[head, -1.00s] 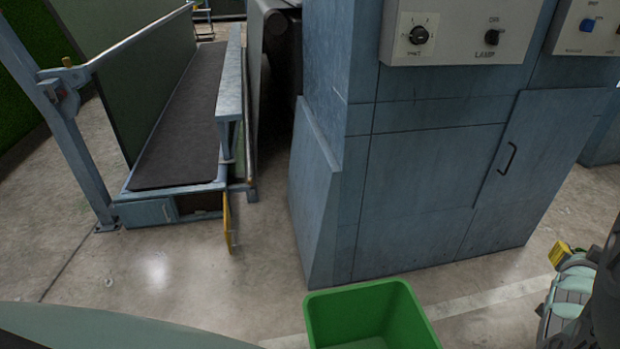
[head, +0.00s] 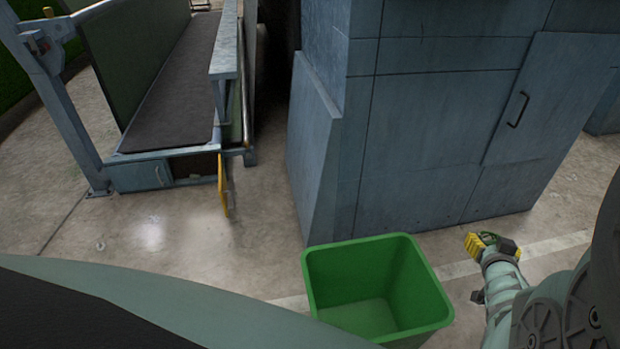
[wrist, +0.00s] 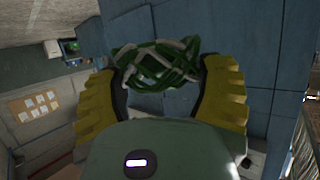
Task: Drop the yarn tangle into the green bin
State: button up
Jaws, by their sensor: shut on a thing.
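The green bin (head: 428,284) stands on the floor at the bottom middle of the head view, open at the top, and its visible inside looks empty. My gripper (head: 490,243) is to the right of the bin, a little apart from its rim in the picture. In the wrist view my gripper's yellow fingers (wrist: 160,80) are shut on the yarn tangle (wrist: 158,66), a loose knot of dark green and pale strands. In the head view the tangle is mostly hidden by the fingers.
A blue-grey cabinet (head: 430,140) stands just behind the bin. A conveyor with a dark belt (head: 178,105) is at the left, with a yellow panel (head: 223,185) at its near end. Concrete floor (head: 200,240) lies open left of the bin.

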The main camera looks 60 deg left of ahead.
jog(key=s+a+f+n+g+y+b, duration=0.5)
jog(key=s+a+f+n+g+b, duration=0.2)
jog(key=s+a+f, duration=0.75)
jog(key=f+b, duration=0.1)
jog(key=b, duration=0.1)
jog(key=f+b, duration=0.1)
jog(key=b, duration=0.1)
jog(key=s+a+f+b, duration=0.1)
jog(key=f+b, duration=0.1)
jog(key=shift+s, duration=0.1)
jog(key=o, duration=1)
jog(key=shift+t, duration=0.3)
jog(key=shift+d+y, duration=0.1)
jog(key=shift+y, duration=0.2)
